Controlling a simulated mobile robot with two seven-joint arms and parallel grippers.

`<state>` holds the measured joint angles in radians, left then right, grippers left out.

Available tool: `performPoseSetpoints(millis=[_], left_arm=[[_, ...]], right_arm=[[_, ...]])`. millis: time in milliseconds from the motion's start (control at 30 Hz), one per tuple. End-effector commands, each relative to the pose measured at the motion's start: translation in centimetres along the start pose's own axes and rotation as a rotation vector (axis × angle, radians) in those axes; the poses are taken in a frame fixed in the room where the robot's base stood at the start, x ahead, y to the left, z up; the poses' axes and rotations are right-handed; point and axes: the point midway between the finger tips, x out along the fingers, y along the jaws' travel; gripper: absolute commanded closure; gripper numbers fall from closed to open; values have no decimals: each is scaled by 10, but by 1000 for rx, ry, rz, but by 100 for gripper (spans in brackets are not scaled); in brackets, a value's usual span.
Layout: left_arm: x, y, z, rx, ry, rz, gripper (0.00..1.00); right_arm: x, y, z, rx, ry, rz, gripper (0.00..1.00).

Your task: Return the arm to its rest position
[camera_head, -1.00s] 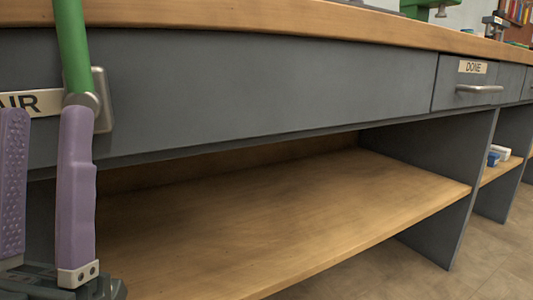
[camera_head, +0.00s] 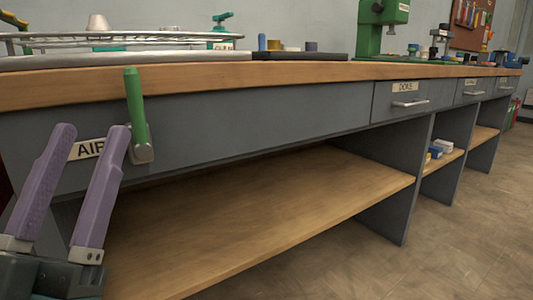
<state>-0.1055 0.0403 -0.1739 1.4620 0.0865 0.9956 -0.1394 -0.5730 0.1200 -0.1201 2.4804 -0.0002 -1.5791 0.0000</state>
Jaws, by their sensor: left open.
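My left gripper (camera_head: 92,130) is at the lower left of the head view, its two purple fingers pointing up. The fingers are apart with nothing between them. A green lever (camera_head: 137,112) on a grey metal mount stands upright on the bench front, beside the label reading AIR (camera_head: 87,149). The right fingertip lies just left of the lever's mount in the picture; I cannot tell the gap in depth. My right gripper is not in view.
The bench (camera_head: 230,95) runs across the view, with an open wooden shelf (camera_head: 250,215) below. A drawer labelled DONE (camera_head: 410,102) is shut. The floor (camera_head: 430,255) at right is clear.

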Motion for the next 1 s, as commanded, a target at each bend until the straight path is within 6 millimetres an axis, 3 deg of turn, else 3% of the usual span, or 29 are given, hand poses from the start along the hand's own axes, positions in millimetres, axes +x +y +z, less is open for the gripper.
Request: performPoseSetpoints(millis=[33, 233, 400, 567, 767, 1000], left_arm=[[22, 0, -15, -2, -56, 10, 47], [72, 5, -34, -16, -399, 64, 47], [91, 7, -56, -21, -741, 105, 47], [92, 5, -94, -19, -1064, 131, 47], [80, -5, -168, -6, -1465, 144, 47], [61, -22, -284, 18, -1892, 131, 47]], right_arm=[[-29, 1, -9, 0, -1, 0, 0], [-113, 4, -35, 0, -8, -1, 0], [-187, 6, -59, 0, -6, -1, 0], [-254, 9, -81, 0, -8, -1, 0], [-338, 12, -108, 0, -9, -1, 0], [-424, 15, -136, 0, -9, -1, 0]])
